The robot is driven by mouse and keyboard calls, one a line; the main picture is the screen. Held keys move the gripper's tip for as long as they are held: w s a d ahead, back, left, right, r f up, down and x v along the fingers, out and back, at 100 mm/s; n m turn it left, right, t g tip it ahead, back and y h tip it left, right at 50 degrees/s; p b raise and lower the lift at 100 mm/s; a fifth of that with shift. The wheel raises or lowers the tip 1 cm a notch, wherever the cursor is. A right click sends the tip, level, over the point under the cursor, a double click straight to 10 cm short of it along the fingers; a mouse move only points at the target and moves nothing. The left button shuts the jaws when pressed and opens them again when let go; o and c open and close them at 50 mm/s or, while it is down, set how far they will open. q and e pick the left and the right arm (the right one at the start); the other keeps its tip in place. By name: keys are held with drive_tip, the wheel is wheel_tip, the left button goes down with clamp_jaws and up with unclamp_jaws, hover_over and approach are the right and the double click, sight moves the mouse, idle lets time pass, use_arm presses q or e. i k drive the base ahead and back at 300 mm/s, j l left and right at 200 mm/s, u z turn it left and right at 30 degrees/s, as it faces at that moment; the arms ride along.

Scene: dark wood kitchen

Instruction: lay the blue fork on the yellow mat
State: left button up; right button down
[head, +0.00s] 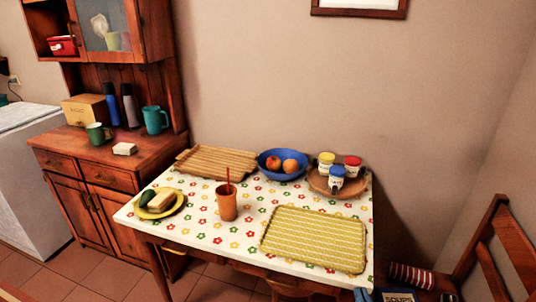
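The yellow mat (313,238) lies flat on the front right of the flowered table, with a pale striped pattern and nothing on it. I cannot make out a blue fork anywhere in the head view. An orange-brown cup (227,206) with a thin red stick or handle (228,178) in it stands left of the mat. I cannot make out either of my grippers in this view.
The table (185,232) also bears a yellow plate with food (181,207), a wooden tray (218,161), a blue fruit bowl (265,167) and a round board with jars (318,184). A chair (515,240) stands right; a cabinet (60,155) stands left.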

sight(299, 231)
drive_tip(key=i+j+z, duration=0.1)
drive_tip(key=z, duration=0.3)
drive_tip(key=j+z, duration=0.3)
drive_tip(key=z, duration=0.15)
drive_tip(key=i+j+z, duration=0.1)
drive_tip(key=j+z, duration=0.15)
drive_tip(key=z, duration=0.15)
drive_tip(key=j+z, duration=0.2)
drive_tip(key=z, duration=0.25)
drive_tip(key=j+z, duration=0.25)
drive_tip(key=z, duration=0.15)
